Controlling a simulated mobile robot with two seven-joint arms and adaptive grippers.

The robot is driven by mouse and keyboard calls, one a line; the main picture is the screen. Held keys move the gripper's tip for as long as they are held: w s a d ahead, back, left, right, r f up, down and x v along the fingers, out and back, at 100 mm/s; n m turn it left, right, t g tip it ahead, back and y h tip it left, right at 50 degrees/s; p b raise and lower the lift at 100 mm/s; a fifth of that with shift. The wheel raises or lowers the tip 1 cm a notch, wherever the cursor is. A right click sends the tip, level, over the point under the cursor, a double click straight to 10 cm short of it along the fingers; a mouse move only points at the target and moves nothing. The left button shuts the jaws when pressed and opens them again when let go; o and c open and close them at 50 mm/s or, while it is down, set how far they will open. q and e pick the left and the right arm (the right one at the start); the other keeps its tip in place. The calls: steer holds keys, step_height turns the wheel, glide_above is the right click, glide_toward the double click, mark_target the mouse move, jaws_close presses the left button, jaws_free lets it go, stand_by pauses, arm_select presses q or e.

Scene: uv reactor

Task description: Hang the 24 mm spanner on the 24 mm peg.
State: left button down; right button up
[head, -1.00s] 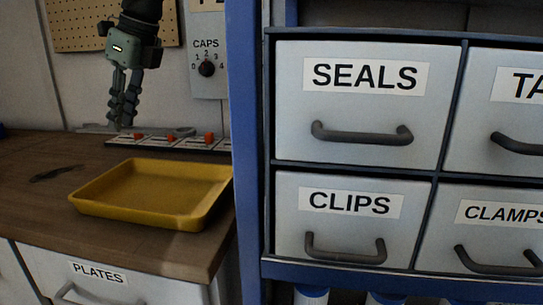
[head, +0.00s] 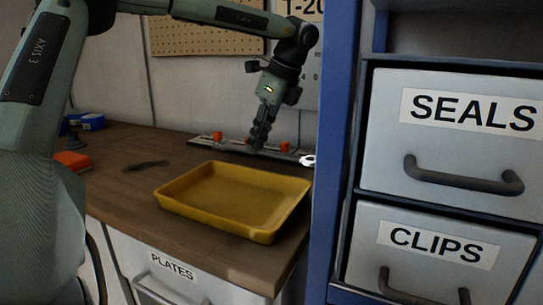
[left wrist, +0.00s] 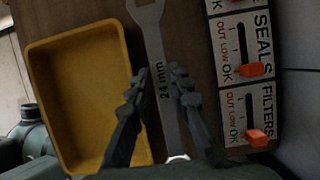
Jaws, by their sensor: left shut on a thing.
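The 24 mm spanner (left wrist: 168,85) is a grey flat tool. In the head view the left gripper (head: 257,143) points down at the back of the wooden counter, behind the yellow tray. A pale ring-shaped spanner end (head: 308,160) shows to its right. I cannot tell whether the spanner is clear of the counter. No 24 mm peg can be made out. My right gripper is not in view.
The yellow tray (head: 232,233) looks empty. A labelled strip with orange sliders (left wrist: 238,75) lies close beside the spanner. A pegboard (head: 205,38) hangs on the wall. A blue upright (head: 333,150) and labelled drawers (head: 440,180) stand at the right. A dark tool (head: 146,165) lies on the counter.

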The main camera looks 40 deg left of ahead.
arm_select(q)
steer(key=shift+w+d+f, duration=0.3)
steer(key=shift+w+f, duration=0.1)
steer(key=shift+w, duration=0.15)
steer(key=shift+w+d+f, duration=0.25)
steer(key=shift+w+f, duration=0.1)
steer(key=shift+w, duration=0.2)
step_height(320, 180, down, 3)
steer(key=shift+f, duration=0.15)
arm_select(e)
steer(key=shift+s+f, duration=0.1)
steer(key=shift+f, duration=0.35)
arm_select(q)
steer(key=shift+f, duration=0.15)
steer(key=c, duration=1.4)
jaws_free()
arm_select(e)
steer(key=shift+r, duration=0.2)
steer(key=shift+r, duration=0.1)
